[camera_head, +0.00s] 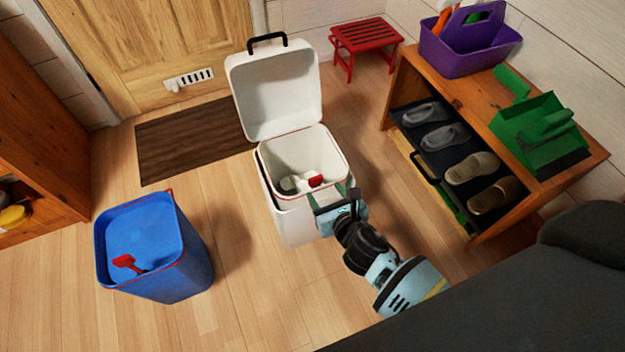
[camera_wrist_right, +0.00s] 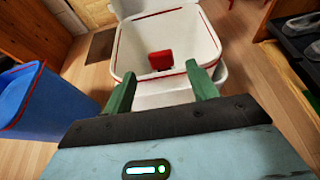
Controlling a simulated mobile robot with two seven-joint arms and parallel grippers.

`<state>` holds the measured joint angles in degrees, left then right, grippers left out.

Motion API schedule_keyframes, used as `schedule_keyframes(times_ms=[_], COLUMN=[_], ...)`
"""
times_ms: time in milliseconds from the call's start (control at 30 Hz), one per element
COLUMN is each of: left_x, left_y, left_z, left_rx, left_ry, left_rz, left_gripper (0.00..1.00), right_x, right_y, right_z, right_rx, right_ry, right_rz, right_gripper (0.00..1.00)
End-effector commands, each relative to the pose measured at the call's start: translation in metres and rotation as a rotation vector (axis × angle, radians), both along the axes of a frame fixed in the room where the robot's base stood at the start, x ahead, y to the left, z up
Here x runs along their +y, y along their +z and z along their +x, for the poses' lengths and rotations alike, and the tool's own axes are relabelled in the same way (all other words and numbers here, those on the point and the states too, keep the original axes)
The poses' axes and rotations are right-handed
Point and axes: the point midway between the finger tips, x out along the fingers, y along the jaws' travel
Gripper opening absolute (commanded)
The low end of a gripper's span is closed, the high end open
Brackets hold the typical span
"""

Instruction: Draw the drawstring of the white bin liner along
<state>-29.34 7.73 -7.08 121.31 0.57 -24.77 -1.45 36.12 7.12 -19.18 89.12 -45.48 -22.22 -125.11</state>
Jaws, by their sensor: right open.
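The white bin (camera_head: 280,215) stands open on the floor, its lid (camera_head: 275,95) tipped back. Its white liner (camera_head: 290,155) lines the inside, with a thin red drawstring (camera_head: 268,171) along the rim. A red pull tab (camera_head: 315,180) shows inside near the front rim; it also shows in the right wrist view (camera_wrist_right: 161,60). My right gripper (camera_head: 332,196) is at the bin's near right side, its green fingers apart and empty. In the right wrist view the fingers (camera_wrist_right: 163,88) point at the near rim, with the tab beyond and between them. My left gripper is out of view.
A blue bin (camera_head: 170,255) with its own red tab (camera_head: 127,263) stands at left. A wooden shoe bench (camera_head: 480,110) stands at right, holding a purple caddy (camera_head: 465,50) and green dustpan (camera_head: 530,135). A red stool (camera_head: 366,38) and dark mat (camera_head: 190,138) lie behind.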

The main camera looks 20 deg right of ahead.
Motion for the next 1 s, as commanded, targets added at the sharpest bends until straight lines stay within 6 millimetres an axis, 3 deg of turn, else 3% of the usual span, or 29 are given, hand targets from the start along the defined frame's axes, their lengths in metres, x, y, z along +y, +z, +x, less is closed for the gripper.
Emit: schedule_keyframes(times_ms=[167, 600, 1000], left_x=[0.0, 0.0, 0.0], left_y=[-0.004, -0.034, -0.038], left_z=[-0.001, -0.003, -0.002], left_rx=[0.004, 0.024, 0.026], left_ry=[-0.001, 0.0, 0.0], left_rz=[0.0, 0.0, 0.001], left_gripper=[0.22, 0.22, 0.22], right_x=[0.0, 0.001, 0.001], right_y=[-0.005, -0.029, -0.031], right_z=[0.006, 0.061, 0.071], right_rx=[0.002, 0.003, 0.002], right_ry=[-0.002, -0.004, -0.003], right_rz=[0.003, 0.006, 0.006], right_gripper=[0.58, 0.58, 0.58])
